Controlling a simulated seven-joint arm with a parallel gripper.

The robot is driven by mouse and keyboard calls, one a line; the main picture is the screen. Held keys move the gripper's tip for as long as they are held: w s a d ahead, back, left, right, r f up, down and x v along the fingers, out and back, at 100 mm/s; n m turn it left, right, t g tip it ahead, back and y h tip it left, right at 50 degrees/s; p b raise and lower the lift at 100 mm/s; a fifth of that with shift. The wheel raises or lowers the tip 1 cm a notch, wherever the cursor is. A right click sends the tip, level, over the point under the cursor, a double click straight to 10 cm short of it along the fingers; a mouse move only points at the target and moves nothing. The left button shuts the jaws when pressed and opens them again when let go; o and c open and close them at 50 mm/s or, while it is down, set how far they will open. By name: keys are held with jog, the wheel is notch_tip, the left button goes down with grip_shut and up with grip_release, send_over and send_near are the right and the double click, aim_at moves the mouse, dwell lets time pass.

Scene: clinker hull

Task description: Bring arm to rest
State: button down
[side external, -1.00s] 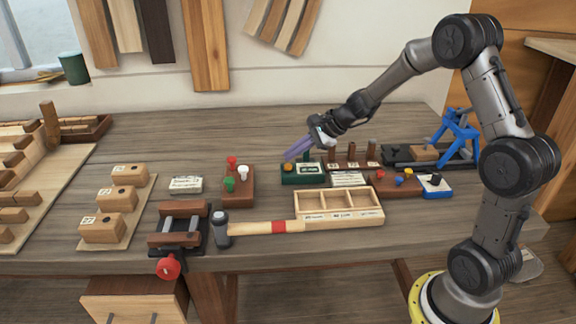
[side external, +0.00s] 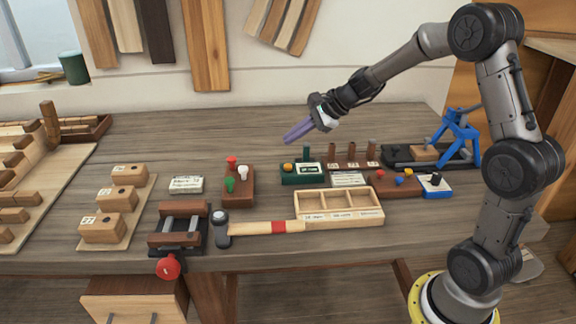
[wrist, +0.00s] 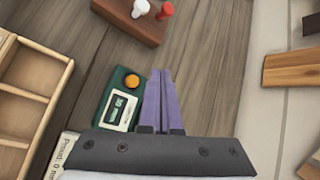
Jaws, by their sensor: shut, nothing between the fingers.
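My gripper (side external: 288,138) has purple fingers, shut and empty. In the side view it hangs in the air above the bench, up and slightly behind the green box (side external: 303,173) with an orange knob and a white label. In the wrist view the shut fingers (wrist: 163,75) point away from the camera, beside the green box (wrist: 120,101) and its orange knob. They look apart from it. The arm reaches in from the right side of the bench.
Near the gripper stand a brown block with coloured pegs (side external: 238,186), a three-compartment wooden tray (side external: 340,220), a row of brown pegs (side external: 352,155) and a blue stand (side external: 459,135). A mallet (side external: 265,227) and a vise (side external: 180,230) lie at the front. The back of the bench is clear.

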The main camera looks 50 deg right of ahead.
jog(key=shift+a+r, duration=0.1)
jog(key=shift+a, duration=0.2)
jog(key=s+a+r+n, duration=0.3)
jog(key=a+r, duration=0.4)
jog(key=r, duration=0.2)
jog(key=s+a+r+n, duration=0.2)
jog(key=s+a+n, duration=0.15)
jog(key=s, duration=0.25)
jog(key=s+a+r+n, duration=0.2)
jog(key=s+a+n, duration=0.15)
jog(key=s, duration=0.25)
jog(key=s+d+f+n+g+h, duration=0.1)
jog(key=s+f+n, duration=0.3)
jog(key=s, duration=0.4)
jog(key=s+d+f+n+g+h, duration=0.1)
jog(key=s+d+f+n+h, duration=0.2)
jog(key=s+n, duration=0.4)
jog(key=shift+s+d+f+n+g, duration=0.3)
jog(key=shift+s+d+f, duration=0.1)
jog(key=shift+s+d, duration=0.55)
jog(key=shift+s+a, duration=0.1)
jog(key=shift+a, duration=0.05)
